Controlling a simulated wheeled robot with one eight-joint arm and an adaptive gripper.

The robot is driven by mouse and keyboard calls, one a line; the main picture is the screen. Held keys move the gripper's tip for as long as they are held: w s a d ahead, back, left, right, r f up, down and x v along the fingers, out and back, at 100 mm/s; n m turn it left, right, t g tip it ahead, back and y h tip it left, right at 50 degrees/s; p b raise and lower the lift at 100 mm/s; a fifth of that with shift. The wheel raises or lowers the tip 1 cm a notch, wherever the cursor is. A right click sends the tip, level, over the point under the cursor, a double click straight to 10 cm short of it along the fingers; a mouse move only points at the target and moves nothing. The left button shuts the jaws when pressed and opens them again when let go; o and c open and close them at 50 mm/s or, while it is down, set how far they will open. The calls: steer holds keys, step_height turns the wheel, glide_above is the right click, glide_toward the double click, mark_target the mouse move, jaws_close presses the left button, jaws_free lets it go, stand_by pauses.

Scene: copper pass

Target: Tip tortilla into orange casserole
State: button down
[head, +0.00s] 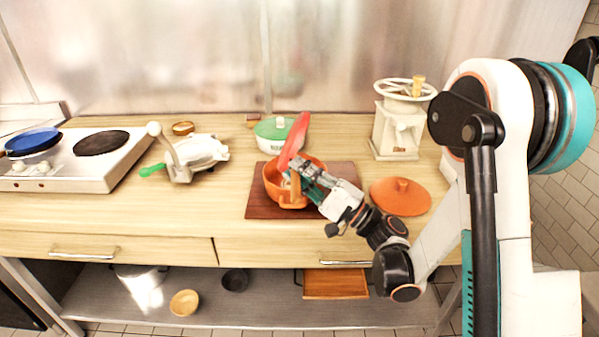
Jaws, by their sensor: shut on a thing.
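The orange casserole (271,186) stands uncovered on a dark red-brown board. My gripper (299,171) is over the casserole's right side and hides part of its inside and rim. It is shut on a red pan-like thing (293,140), seen nearly edge-on, which is tilted steeply with its upper end up and to the right and its lower end over the casserole. A tan-orange piece (295,188) shows just below my gripper at the casserole; I cannot tell whether it is the tortilla or part of the casserole.
The board (257,211) lies under the casserole. An orange lid (400,196) lies to its right. A green-lidded white pot (273,133) stands close behind, and a white hand-wheel machine (397,130) at the back right. A clamp-like press (188,155) and a hob (90,170) are left.

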stand_by(0.6)
steer(key=shift+w+a+r+p, duration=0.1)
steer(key=shift+a+r+p, duration=0.4)
steer(key=shift+r, duration=0.55)
steer(key=shift+s+a+r+p, duration=0.1)
steer(key=shift+a+r+p, duration=0.05)
steer(key=shift+r+p, duration=0.75)
steer(key=shift+w+a+r+p, duration=0.1)
steer(key=shift+a+r+p, duration=0.3)
steer(key=shift+r, duration=0.8)
